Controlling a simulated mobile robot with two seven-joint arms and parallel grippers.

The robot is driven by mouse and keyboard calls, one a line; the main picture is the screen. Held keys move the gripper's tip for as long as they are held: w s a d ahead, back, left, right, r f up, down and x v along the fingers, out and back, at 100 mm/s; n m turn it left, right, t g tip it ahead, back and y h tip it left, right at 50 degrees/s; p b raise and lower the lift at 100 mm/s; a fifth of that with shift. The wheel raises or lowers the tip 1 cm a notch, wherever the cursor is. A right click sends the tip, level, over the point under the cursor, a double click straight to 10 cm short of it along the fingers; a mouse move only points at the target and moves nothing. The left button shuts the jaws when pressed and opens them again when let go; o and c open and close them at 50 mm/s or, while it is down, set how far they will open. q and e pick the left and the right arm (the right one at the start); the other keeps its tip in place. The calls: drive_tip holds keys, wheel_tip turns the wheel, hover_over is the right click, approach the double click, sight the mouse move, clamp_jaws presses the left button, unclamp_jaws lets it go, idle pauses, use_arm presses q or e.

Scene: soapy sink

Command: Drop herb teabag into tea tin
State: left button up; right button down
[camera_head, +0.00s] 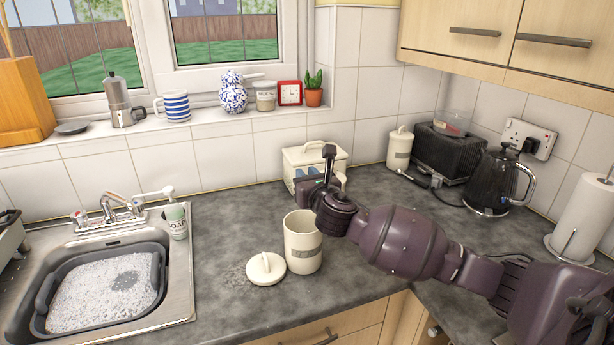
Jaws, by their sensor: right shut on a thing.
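A cream tin (303,246) with a grey label stands upright and open on the worktop. Its round cream lid (266,267) lies on the worktop beside it, to the left. My right gripper (327,160) is above and slightly right of the tin, in front of a cream box. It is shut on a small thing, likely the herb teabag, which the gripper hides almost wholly. No other teabag can be made out. My left gripper is out of view.
The cream box (333,160) stands behind my gripper by the wall. A lidded canister (399,148), a black toaster (446,150) and a black kettle (493,182) stand at the back right. The sink (180,270) with a soapy basin is at the left.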

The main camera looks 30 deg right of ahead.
drive_tip(key=shift+f, duration=0.2)
drive_tip(key=c, duration=0.9)
unclamp_jaws()
drive_tip(key=shift+s, duration=0.15)
drive_tip(key=v, duration=1)
drive_tip(key=shift+s+a+b, duration=0.1)
drive_tip(key=shift+s+b, duration=0.15)
drive_tip(key=shift+b, duration=0.1)
